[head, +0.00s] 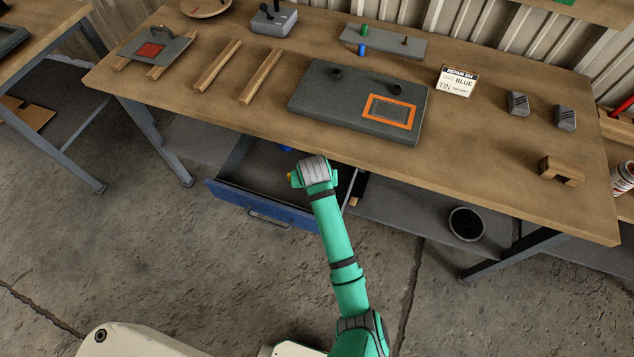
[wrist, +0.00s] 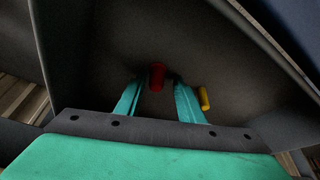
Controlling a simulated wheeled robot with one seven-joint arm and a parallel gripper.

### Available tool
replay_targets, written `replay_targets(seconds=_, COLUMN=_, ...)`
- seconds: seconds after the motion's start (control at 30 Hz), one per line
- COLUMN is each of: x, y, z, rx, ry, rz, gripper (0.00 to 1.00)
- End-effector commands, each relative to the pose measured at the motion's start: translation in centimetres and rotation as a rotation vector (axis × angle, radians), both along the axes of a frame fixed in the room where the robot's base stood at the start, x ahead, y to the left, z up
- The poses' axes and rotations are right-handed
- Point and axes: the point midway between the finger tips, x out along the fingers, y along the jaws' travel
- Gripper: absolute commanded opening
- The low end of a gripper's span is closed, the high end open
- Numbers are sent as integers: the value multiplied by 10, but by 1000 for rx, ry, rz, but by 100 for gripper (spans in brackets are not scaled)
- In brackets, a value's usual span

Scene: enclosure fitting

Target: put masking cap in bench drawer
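The bench drawer (head: 258,205) is pulled open under the bench, with its blue front towards me. My gripper (wrist: 157,84) reaches down into it, and its fingers are hidden behind the wrist in the head view. In the wrist view the two green fingers stand apart. A red masking cap (wrist: 157,76) is by the dark drawer floor, between the fingertips, with gaps visible on both sides. A yellow cap (wrist: 204,98) lies just right of the right finger. A blue cap (head: 286,148) shows at the back of the drawer in the head view.
On the bench (head: 480,150) are a grey enclosure plate (head: 310,95) with an orange-framed window, a grey stand (head: 400,42) with green and blue caps, and a repair card (head: 456,81). A shelf with a round black container (head: 466,224) is right of the drawer.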

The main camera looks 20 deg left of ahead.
Motion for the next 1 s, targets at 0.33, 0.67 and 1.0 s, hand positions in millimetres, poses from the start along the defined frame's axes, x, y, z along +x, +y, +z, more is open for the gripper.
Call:
replay_targets(seconds=0.33, x=-9, y=-9, z=33, rx=3, ry=-3, rz=-11, gripper=35)
replay_targets(seconds=0.67, x=-32, y=-18, z=91, rx=2, ry=-3, rz=-9, gripper=35)
replay_targets(seconds=1.0, x=-42, y=-20, z=114, rx=0, ry=-1, rz=-8, gripper=35)
